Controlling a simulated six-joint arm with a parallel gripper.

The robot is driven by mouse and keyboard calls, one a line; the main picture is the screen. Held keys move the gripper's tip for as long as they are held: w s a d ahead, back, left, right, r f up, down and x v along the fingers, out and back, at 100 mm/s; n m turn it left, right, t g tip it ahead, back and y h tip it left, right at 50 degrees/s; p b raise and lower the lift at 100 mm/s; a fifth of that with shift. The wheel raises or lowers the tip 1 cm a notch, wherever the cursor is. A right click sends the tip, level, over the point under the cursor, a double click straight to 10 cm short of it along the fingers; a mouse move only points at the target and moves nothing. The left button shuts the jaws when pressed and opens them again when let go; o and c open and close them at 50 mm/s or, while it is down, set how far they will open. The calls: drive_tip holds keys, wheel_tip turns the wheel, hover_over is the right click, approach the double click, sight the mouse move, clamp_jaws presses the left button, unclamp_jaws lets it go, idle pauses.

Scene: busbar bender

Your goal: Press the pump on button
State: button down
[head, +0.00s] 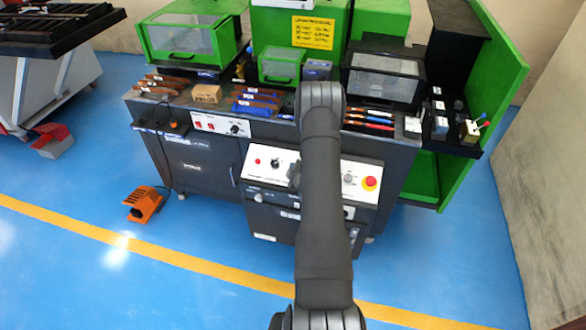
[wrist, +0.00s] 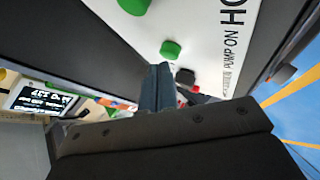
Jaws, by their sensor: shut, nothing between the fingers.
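The white control panel (head: 330,176) is on the front of the grey machine cabinet, and it fills the upper part of the wrist view (wrist: 205,25). In the head view my gripper (head: 294,176) is at the panel, and my arm hides the panel's middle, including the green button.
Another green button (wrist: 134,5) and a black button (wrist: 185,77) are close by on the panel. A red emergency stop (head: 370,183) sits at its right end. Tools lie on the bench above. An orange foot pedal (head: 145,204) stands on the floor at left.

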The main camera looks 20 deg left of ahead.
drive_tip(key=shift+w+f, duration=0.25)
drive_tip(key=shift+f, duration=0.2)
idle(0.5)
drive_tip(key=shift+r, duration=0.1)
drive_tip(key=shift+s+r, duration=0.45)
drive_tip(key=shift+r, duration=0.3)
drive_tip(key=shift+s+r, duration=0.35)
drive_tip(key=shift+r, duration=0.4)
drive_tip(key=shift+s+r, duration=0.4)
drive_tip(key=shift+r, duration=0.35)
drive_tip(key=shift+s+r, duration=0.35)
drive_tip(key=shift+r, duration=0.4)
drive_tip(key=r, duration=0.1)
drive_tip(key=s+r, duration=0.1)
drive_tip(key=r, duration=0.1)
drive_tip(key=shift+s+r, duration=0.2)
drive_tip(key=shift+s, duration=0.15)
drive_tip(key=shift+f, duration=0.1)
